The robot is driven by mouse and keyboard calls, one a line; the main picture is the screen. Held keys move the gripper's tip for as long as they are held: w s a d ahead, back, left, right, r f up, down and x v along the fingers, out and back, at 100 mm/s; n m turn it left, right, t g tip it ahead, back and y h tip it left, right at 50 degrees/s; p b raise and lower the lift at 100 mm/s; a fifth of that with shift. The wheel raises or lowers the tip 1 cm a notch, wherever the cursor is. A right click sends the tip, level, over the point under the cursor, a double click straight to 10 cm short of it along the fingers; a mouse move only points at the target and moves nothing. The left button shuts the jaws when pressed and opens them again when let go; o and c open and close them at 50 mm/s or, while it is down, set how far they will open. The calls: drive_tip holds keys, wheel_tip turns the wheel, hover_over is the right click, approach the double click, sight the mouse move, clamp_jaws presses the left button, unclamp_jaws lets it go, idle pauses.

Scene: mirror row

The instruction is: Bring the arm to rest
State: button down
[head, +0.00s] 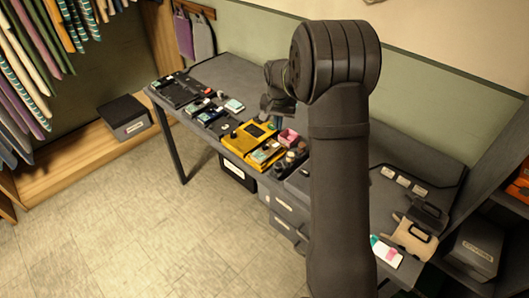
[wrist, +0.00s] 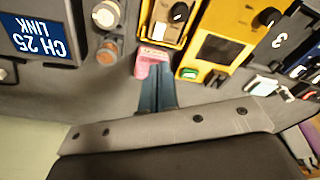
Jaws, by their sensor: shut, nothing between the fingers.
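My gripper (head: 277,122) hangs below my bent arm over the middle of the table (head: 232,72), behind the yellow case and close to a small pink box (head: 288,136). In the wrist view its two dark teal fingers (wrist: 156,76) lie together, with nothing between them. A pink item (wrist: 152,60) shows just past the fingertips; I cannot tell whether they touch it. My own arm hides part of the table's right half in the head view.
A yellow case (head: 240,143) and several small devices crowd the table's front. Knobs (head: 290,157) stand right of it. A beige case (head: 412,238) lies at the right end. A wall stands behind the table. The rear left tabletop is clear.

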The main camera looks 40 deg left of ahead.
sight(277, 143)
wheel_tip(277, 143, down, 7)
drive_tip(key=shift+r, duration=0.1)
idle(0.7)
